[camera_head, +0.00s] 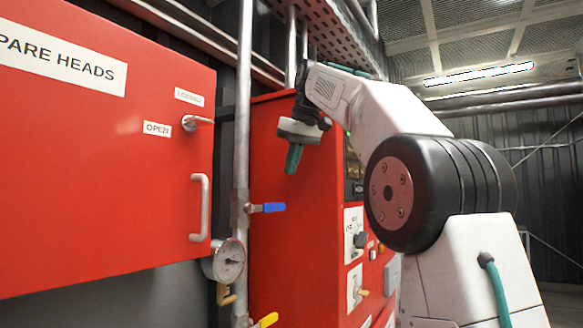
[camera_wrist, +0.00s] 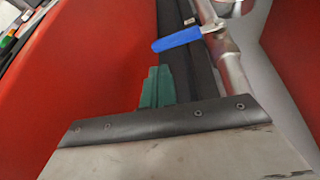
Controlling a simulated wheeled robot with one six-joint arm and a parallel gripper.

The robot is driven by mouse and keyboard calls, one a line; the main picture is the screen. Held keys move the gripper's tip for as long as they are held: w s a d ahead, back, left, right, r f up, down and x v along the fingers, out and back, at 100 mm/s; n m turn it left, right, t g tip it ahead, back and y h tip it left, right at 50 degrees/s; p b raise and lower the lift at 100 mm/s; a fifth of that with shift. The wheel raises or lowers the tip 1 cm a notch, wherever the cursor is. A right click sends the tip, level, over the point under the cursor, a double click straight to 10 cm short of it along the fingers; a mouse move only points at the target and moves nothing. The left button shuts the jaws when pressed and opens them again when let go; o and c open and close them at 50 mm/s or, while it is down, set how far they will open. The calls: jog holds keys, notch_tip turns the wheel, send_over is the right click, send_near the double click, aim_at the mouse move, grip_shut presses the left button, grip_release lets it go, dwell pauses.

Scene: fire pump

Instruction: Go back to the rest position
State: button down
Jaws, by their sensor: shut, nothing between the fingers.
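My gripper (camera_head: 293,158) hangs at the end of my raised arm in the head view, with its green fingers pointing down. It is in front of the tall red control cabinet (camera_head: 285,250). The green fingers also show in the wrist view (camera_wrist: 157,87), shut together and with nothing held. In the wrist view a blue-handled valve (camera_wrist: 178,40) on a grey pipe (camera_wrist: 233,70) lies beyond the fingertips, apart from them. The same blue handle (camera_head: 273,207) is below and left of my gripper in the head view.
A red spare heads cabinet (camera_head: 100,170) with a handle (camera_head: 199,208) and a lock lever fills the left. A vertical pipe (camera_head: 242,120) carries a gauge (camera_head: 229,260) and a yellow-handled valve (camera_head: 266,320). Switches (camera_head: 360,240) are on the control cabinet's right face. Pipes and a tray run overhead.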

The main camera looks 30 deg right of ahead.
jog(key=s+a+f+m+g, duration=0.1)
jog(key=s+a+f, duration=0.3)
jog(key=s+f, duration=0.7)
jog(key=s+a+f+m+g, duration=0.1)
jog(key=s+a+f, duration=0.3)
jog(key=s+f, duration=0.8)
jog(key=s+a+f+m+g, duration=0.1)
jog(key=s+a+f, duration=0.3)
jog(key=s+f, duration=0.7)
notch_tip(320, 180, down, 7)
jog(key=shift+s+f+h, duration=0.1)
jog(key=shift+s+h, duration=0.05)
jog(key=shift+h, duration=0.15)
jog(key=shift+g, duration=0.3)
